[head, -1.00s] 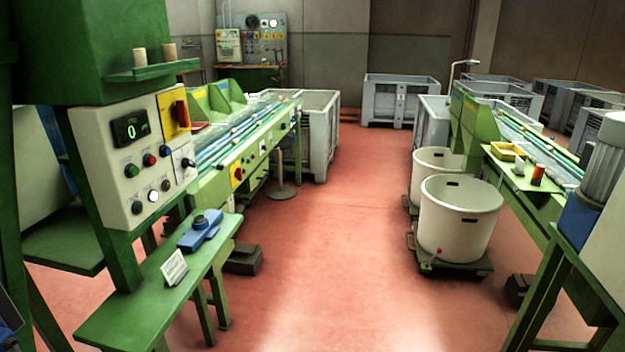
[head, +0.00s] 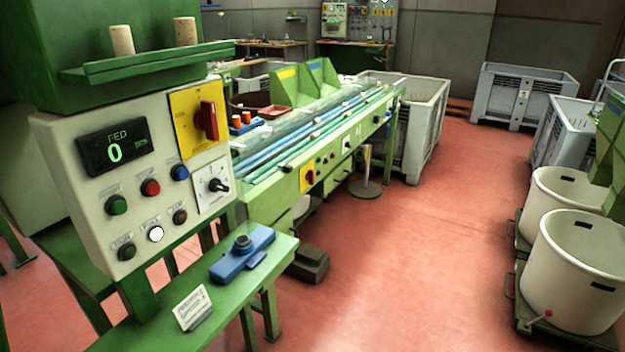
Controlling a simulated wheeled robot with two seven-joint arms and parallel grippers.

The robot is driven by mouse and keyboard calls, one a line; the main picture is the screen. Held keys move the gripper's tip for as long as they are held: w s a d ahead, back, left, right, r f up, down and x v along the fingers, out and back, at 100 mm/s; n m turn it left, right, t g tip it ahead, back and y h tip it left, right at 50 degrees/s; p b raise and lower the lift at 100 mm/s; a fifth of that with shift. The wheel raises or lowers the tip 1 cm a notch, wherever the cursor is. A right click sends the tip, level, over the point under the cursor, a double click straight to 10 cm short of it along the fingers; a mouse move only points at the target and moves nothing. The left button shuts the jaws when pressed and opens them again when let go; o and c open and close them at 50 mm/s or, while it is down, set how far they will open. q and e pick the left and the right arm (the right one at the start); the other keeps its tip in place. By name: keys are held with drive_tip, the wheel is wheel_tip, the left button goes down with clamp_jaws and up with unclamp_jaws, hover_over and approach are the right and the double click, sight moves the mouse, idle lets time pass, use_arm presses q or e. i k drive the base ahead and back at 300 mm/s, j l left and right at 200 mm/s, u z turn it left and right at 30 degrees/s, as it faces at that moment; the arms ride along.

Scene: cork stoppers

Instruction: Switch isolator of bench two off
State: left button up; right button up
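A red rotary switch handle (head: 207,121) on a yellow plate (head: 184,134) sits at the upper right of the control panel (head: 70,180) on the green machine at the left. The red handle stands upright. The panel's green display (head: 113,150) reads "FED 0". A smaller yellow plate with a red knob (head: 308,176) is on the front of the long conveyor bench behind; its setting is too small to tell. No label naming bench two is legible. Neither of my grippers is in view.
A green shelf (head: 200,300) holds a blue device (head: 242,254) and a small white card (head: 192,306). A round-based post (head: 366,180) stands by the conveyor. White tubs (head: 575,270) stand on low trolleys at the right. The red floor (head: 430,260) between is clear.

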sight(310, 177)
drive_tip(key=i+l, duration=0.4)
drive_tip(key=i+l+u, duration=0.1)
drive_tip(key=i+l, duration=0.7)
drive_tip(key=l, duration=0.15)
drive_tip(key=i+l+u, duration=0.15)
drive_tip(key=i+l, duration=0.65)
drive_tip(key=l, duration=0.2)
drive_tip(key=i+l+u, duration=0.1)
drive_tip(key=i+l, duration=0.25)
drive_tip(key=l, duration=0.15)
